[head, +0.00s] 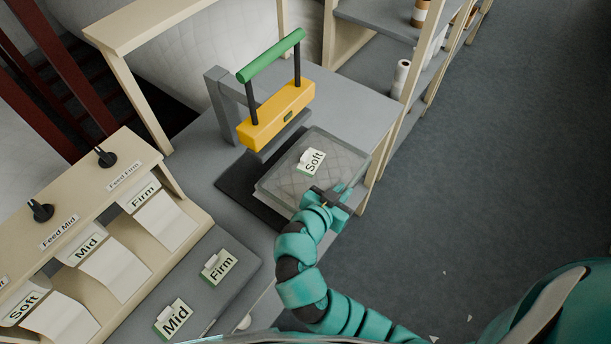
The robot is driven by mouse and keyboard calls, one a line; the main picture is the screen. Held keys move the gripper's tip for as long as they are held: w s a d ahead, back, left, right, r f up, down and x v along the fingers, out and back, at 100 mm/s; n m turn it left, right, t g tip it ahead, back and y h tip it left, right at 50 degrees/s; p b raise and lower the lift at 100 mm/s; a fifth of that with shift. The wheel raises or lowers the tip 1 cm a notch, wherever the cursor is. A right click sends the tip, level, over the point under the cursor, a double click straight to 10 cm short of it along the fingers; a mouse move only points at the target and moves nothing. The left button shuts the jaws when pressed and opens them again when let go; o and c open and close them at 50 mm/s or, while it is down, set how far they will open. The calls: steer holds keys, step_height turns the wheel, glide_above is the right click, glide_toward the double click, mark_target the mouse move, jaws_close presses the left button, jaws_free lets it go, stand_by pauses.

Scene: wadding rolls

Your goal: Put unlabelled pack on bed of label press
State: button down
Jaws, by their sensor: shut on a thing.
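The label press has a yellow head (277,115) with a green handle (271,55) raised above a dark bed (236,187). A clear, quilted pack (279,187) is over the bed, a little toward the right of it. A tag reading "Soft" (312,161) lies on top of the pack. My gripper (334,196) is shut on the pack's near right edge. I cannot tell whether the pack rests on the bed or is held just above it. The pack hides much of the bed.
Tags reading "Mid" (174,319) and "Firm" (219,267) lie on a grey surface at front left. A label feeder (128,180) with hanging Soft, Mid and Firm strips stands at left. Shelves (382,18) stand behind. Floor (500,150) at right is largely clear.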

mark_target(306, 179)
steer(key=w+a+p, duration=0.1)
steer(key=w+a, duration=0.1)
steer(key=a, duration=0.1)
steer(key=w+a+p, duration=0.1)
steer(key=w+a, duration=0.1)
steer(key=a, duration=0.1)
steer(key=w+a+p, duration=0.1)
steer(key=w+a, duration=0.1)
steer(key=shift+w+a+p, duration=0.15)
steer(key=shift+a+p, duration=0.25)
steer(key=shift+f+p, duration=0.95)
steer(key=shift+f, duration=0.8)
steer(key=c, duration=1.5)
jaws_free()
steer(key=b+v, duration=0.5)
steer(key=v, duration=0.6)
steer(key=shift+f, duration=0.2)
steer(key=shift+s+a+r, duration=0.25)
steer(key=shift+s+r, duration=0.05)
steer(key=shift+s, duration=0.15)
